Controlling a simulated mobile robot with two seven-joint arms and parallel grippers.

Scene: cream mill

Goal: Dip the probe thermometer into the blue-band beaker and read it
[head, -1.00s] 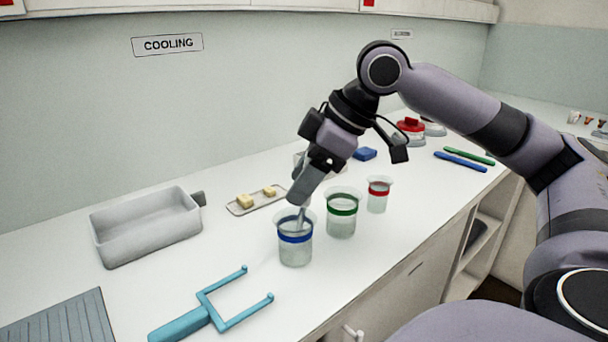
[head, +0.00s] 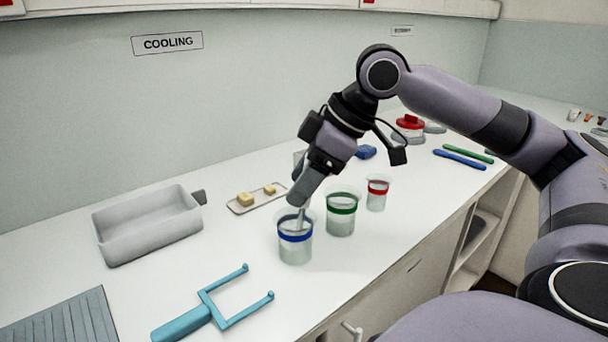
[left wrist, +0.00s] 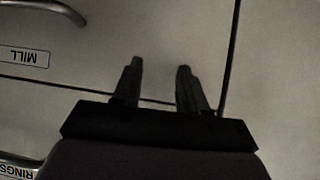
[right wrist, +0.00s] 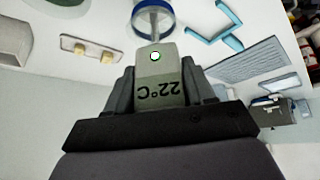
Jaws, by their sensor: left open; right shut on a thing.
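The blue-band beaker (head: 295,250) stands upright on the counter in the head view; its blue rim also shows at the top of the right wrist view (right wrist: 153,14). My right gripper (head: 301,190) is just above it, shut on the probe thermometer (right wrist: 158,78). The probe's thin stem (head: 301,217) points down inside the beaker; whether its tip touches the bottom I cannot tell. The thermometer's display reads 22°C, upside down in the right wrist view, with a white round light. My left gripper (left wrist: 157,85) is open and empty in front of cabinet fronts.
A green-band beaker (head: 341,218) stands close on the right, with a smaller red-band beaker (head: 377,198) beyond. A tray with yellowish blocks (head: 240,210), a grey bin (head: 150,236) and a blue two-pronged tool (head: 190,322) lie to the left. Blue and green sticks lie farther right.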

